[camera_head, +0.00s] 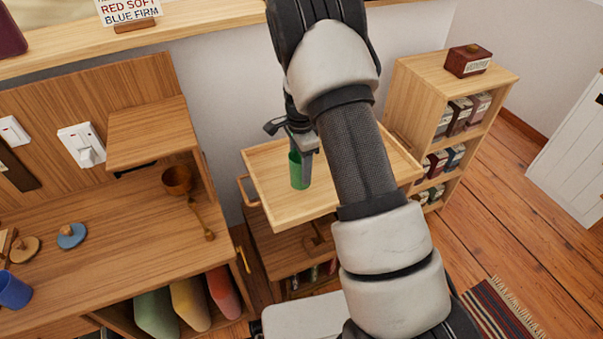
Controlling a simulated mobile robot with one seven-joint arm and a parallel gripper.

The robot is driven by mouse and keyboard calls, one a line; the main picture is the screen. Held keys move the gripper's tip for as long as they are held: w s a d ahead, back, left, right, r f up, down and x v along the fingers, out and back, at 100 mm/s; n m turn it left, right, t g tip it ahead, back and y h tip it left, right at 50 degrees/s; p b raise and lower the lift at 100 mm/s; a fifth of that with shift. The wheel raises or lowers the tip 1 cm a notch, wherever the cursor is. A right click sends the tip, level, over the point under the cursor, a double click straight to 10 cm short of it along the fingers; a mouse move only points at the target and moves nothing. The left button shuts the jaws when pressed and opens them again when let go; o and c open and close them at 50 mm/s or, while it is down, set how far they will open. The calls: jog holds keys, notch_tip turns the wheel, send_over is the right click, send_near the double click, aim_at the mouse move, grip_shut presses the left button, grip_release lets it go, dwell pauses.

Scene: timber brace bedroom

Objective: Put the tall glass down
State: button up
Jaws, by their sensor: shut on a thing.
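A tall green glass (299,172) is in my gripper (304,152). The gripper points down and is shut on the upper part of the glass. The glass is upright over the left part of a light wooden tray top (268,163) on a small wooden cart. I cannot tell whether its base touches the tray surface or hangs just above it. My arm hides the right middle of the tray.
A shelf unit (437,75) with several boxes stands behind right. The tray around the glass looks bare.

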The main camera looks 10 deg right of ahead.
jog(key=shift+f, duration=1.15)
jog(key=shift+f, duration=0.2)
jog(key=o, duration=1.2)
